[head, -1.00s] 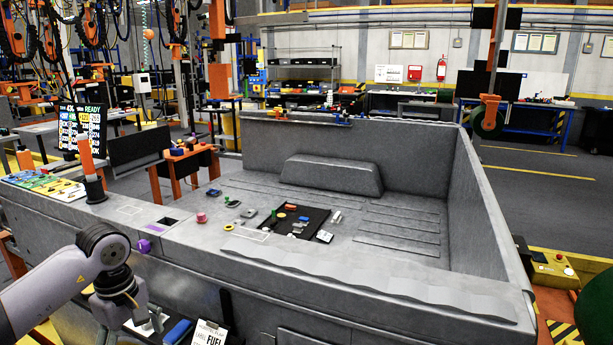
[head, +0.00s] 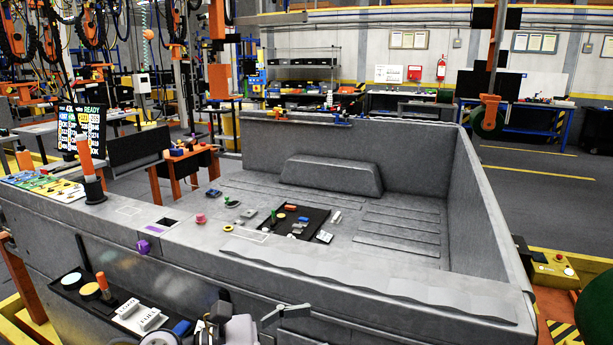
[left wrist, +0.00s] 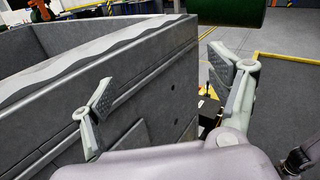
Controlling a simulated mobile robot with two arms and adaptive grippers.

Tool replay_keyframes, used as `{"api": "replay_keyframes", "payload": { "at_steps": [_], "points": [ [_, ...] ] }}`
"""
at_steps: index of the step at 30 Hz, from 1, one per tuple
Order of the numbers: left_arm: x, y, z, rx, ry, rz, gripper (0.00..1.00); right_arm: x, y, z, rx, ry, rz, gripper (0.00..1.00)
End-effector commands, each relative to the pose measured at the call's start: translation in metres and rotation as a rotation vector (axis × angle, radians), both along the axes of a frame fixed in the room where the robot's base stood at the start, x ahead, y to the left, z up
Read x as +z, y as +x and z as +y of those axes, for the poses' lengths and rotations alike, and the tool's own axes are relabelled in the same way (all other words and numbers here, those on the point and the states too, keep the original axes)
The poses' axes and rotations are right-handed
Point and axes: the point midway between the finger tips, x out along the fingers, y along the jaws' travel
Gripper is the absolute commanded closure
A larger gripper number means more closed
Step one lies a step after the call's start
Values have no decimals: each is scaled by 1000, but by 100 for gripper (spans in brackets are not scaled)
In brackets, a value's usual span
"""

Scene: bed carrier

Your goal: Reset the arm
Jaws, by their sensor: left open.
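My left gripper (head: 284,316) is at the bottom middle of the head view, in front of the near wall of the grey bed carrier (head: 400,275). Its lower part is cut off by the picture edge. In the left wrist view the gripper (left wrist: 168,88) shows two fingers spread wide apart with nothing between them. The bed carrier's outer wall (left wrist: 150,90) lies behind and beyond the fingers there. My right gripper does not show in either view.
A black mat (head: 300,232) with several small parts lies inside the bed. A dark tray (head: 72,282) with discs, an orange-handled item and white pieces hangs on the near side.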

Motion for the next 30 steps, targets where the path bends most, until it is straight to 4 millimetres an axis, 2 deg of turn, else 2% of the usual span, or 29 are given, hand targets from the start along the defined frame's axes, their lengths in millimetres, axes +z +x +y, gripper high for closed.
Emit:
{"api": "replay_keyframes", "payload": {
  "at_steps": [1, 2, 4, 6, 8, 11, 14, 15, 17, 18, 21, 23, 24, 30],
  "points": [
    [18, 1, -2, 65, -169, 110, 18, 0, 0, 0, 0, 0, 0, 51],
    [28, 4, 2, 110, -267, 178, 18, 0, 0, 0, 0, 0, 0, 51],
    [46, 15, 17, 212, -493, 345, 18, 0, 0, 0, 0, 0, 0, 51],
    [50, 28, 42, 323, -710, 527, 18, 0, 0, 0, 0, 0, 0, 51],
    [44, 38, 68, 420, -890, 688, 18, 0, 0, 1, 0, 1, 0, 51],
    [11, 46, 115, 596, -1178, 965, 18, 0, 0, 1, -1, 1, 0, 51],
    [-43, 38, 159, 793, -1446, 1243, 18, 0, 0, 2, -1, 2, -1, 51],
    [-70, 29, 174, 880, -1548, 1351, 18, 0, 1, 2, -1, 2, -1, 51],
    [-107, 9, 191, 1008, -1683, 1502, 18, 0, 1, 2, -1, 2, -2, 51],
    [-131, -7, 199, 1094, -1764, 1593, 18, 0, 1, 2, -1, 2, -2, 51],
    [-181, -51, 212, 1300, -1926, 1781, 18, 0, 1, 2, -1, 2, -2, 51],
    [-203, -77, 215, 1409, -1995, 1863, 18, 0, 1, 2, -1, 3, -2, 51],
    [-215, -93, 216, -1463, 2014, -1894, 18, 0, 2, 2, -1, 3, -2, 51],
    [-252, -165, 213, -1428, 1735, -1671, 18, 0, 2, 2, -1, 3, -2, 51]
  ]
}}
